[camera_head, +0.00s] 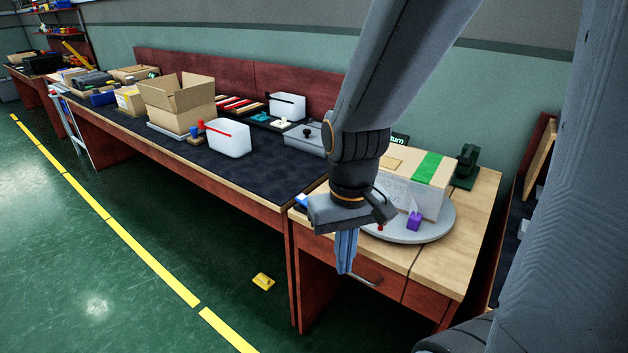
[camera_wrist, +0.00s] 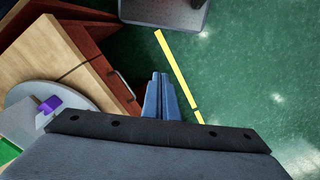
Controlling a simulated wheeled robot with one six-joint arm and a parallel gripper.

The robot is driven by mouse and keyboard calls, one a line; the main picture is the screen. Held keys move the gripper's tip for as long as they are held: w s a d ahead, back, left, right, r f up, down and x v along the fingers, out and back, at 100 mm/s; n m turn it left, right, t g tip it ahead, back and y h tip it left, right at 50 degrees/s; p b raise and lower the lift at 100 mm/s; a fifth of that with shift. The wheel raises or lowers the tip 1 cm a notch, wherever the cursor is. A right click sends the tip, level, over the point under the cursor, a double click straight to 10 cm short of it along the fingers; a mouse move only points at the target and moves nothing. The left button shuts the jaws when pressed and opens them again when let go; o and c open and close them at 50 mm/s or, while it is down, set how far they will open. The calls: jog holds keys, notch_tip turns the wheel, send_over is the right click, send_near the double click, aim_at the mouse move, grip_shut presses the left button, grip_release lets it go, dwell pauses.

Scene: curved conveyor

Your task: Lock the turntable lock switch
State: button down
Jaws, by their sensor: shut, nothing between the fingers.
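The turntable (camera_head: 437,232) is a light grey disc on the wooden bench, with a box (camera_head: 410,185) with green tape on it. A small red part (camera_head: 380,227) shows near the turntable's front left edge; I cannot tell whether it is the lock switch or how it is set. A purple part (camera_head: 414,221) is at the box's front. In the wrist view the turntable (camera_wrist: 84,94) and purple part (camera_wrist: 50,103) are left of my gripper. My gripper (camera_head: 345,270) is shut and empty, pointing down in front of the bench edge, apart from the turntable.
The wooden bench (camera_head: 455,265) has a drawer handle (camera_head: 367,280) close to my fingers. A long bench with a dark mat (camera_head: 175,150), cartons and white bins extends left.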

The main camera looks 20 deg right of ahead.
jog(key=w+d+r+m+p, duration=0.1)
jog(key=w+r+m, duration=0.1)
jog(key=w, duration=0.9)
jog(key=w+d+r+m+t+y+p, duration=0.1)
jog(key=w+m, duration=0.4)
jog(key=w, duration=0.6)
jog(key=w+d+r+m+t+p, duration=0.1)
jog(key=w+d+r+m+p, duration=0.1)
jog(key=w, duration=0.9)
notch_tip(320, 180, up, 2)
jog(key=shift+w+r+m+p, duration=0.15)
jog(key=shift+w+m+p, duration=0.25)
jog(key=shift+m, duration=0.5)
jog(key=f+p, duration=0.1)
jog(key=f, duration=0.3)
jog(key=w+a+f+p, duration=0.1)
jog(key=f, duration=0.4)
jog(key=w+f+p, duration=0.1)
jog(key=f, duration=0.3)
jog(key=shift+w+a+f, duration=0.1)
jog(key=shift+a+f, duration=0.2)
jog(key=shift+f, duration=0.1)
jog(key=shift+d, duration=0.1)
